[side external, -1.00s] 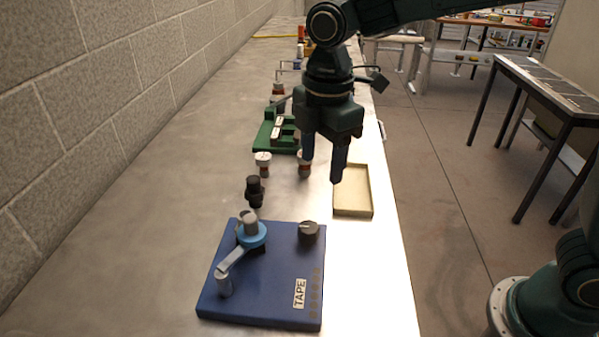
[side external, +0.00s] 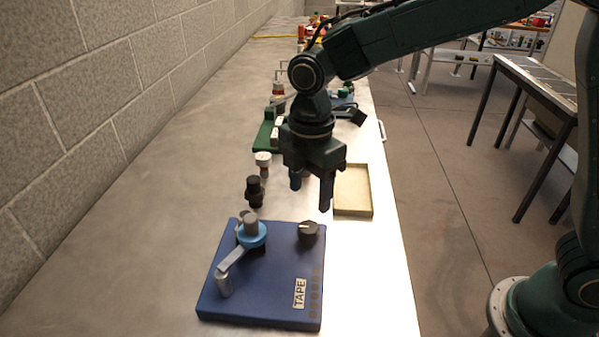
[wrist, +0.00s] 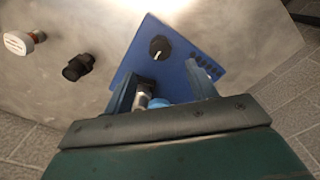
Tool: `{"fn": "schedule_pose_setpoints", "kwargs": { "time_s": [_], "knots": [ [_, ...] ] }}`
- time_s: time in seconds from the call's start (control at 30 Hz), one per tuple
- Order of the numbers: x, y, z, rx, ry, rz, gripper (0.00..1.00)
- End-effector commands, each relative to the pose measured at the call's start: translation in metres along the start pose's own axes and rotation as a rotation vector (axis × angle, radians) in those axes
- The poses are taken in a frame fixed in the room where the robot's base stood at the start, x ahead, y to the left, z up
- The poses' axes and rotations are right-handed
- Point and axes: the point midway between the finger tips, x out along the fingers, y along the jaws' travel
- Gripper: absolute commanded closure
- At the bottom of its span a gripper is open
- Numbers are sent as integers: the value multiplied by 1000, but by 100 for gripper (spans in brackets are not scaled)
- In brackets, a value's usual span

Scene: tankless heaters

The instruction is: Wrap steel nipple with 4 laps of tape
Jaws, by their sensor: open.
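The blue tape station (side external: 275,292), labelled TAPE, lies at the near end of the bench. A short grey metal cylinder (side external: 250,226), apparently the steel nipple, stands upright at its blue ring (side external: 251,238). A grey crank arm (side external: 236,258) runs from the ring to an upright handle (side external: 224,284). A dark knob (side external: 308,232) with a pale mark sits at the station's far right corner. My gripper (side external: 311,196) is open and empty, pointing down above the bench just beyond the station. In the wrist view, the knob (wrist: 159,48) shows beyond the fingers; the crank is mostly hidden.
A black fitting (side external: 254,191) and a white-topped fitting (side external: 263,162) stand left of my gripper. A shallow tan tray (side external: 353,205) lies to the right. A green fixture (side external: 264,138) stands farther back. The bench left of the station is clear.

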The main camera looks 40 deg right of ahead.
Motion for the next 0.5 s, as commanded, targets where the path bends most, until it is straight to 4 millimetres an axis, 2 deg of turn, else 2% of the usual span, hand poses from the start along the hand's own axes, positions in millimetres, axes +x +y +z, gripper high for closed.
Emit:
{"fn": "schedule_pose_setpoints", "kwargs": {
  "time_s": [0.3, 0.5],
  "knots": [
    [51, -1, 0, 0, -2, -5, 43],
    [75, -1, 0, 0, -1, -2, 43]
  ]
}}
